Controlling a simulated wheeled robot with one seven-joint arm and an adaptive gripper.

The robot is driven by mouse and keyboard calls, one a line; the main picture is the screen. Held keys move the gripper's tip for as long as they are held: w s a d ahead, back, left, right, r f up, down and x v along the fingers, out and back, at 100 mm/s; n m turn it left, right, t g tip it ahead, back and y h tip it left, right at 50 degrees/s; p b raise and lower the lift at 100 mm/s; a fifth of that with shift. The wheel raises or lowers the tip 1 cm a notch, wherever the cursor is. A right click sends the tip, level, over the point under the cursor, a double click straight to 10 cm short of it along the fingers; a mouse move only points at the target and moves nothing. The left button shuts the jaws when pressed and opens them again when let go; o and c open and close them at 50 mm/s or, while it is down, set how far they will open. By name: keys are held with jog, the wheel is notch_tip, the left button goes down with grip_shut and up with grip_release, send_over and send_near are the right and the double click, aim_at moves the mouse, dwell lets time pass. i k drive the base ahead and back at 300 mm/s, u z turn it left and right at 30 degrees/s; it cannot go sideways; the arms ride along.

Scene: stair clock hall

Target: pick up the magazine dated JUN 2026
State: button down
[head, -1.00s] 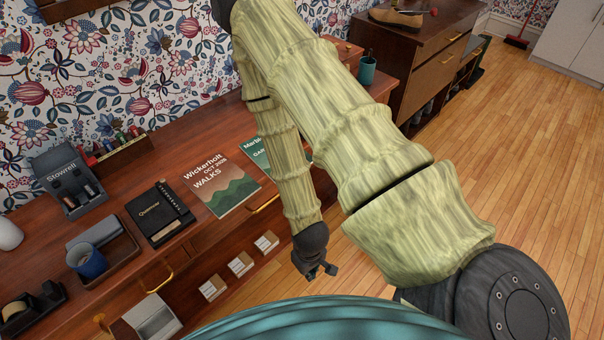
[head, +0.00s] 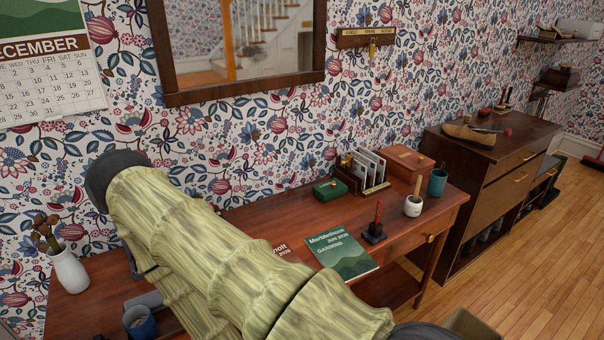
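A green magazine (head: 342,254) lies flat on the wooden desk, right of my arm. Its cover has pale hills, a title starting "Marble", a small date line that looks like JUN 2026, and "GARDENS". A second magazine with a red-brown cover (head: 284,249) lies just left of it. My arm hides most of that one, and only the end of its title and date shows. My gripper is not in view; my arm's links cross the lower left and middle of the picture.
A blue mug (head: 139,322) stands at lower left.

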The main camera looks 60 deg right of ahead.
aim_at(335, 248)
jog(key=u, duration=1)
jog(key=k, duration=1)
jog(key=z, duration=1.85)
